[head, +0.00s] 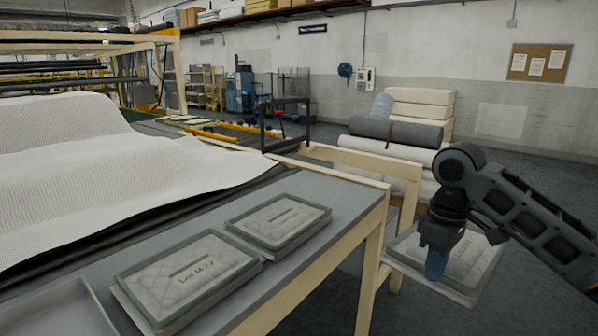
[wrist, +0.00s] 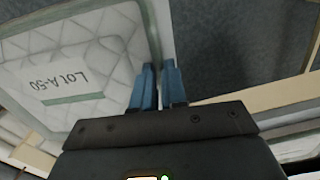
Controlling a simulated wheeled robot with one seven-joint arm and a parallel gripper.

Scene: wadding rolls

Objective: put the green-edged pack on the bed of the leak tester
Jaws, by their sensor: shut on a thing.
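My gripper (head: 435,264) is at the right in the head view, its blue fingers shut on the edge of a green-edged pack (head: 472,262). The pack is flat, white and quilted, held in the air off the right end of the table. In the wrist view the fingers (wrist: 158,68) grip the side of this pack (wrist: 105,55), which bears a label reading LOT A-50, upside down. Two similar green-edged packs lie on the table: a near one (head: 185,280) with a lot label and a farther one (head: 280,220). I cannot make out the leak tester for certain.
The grey table (head: 335,190) has a pale wooden frame and bare surface around the packs. A grey shallow tray (head: 60,312) is at the lower left. White wadding (head: 120,180) covers the left side. Rolls (head: 395,132) are stacked behind my arm.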

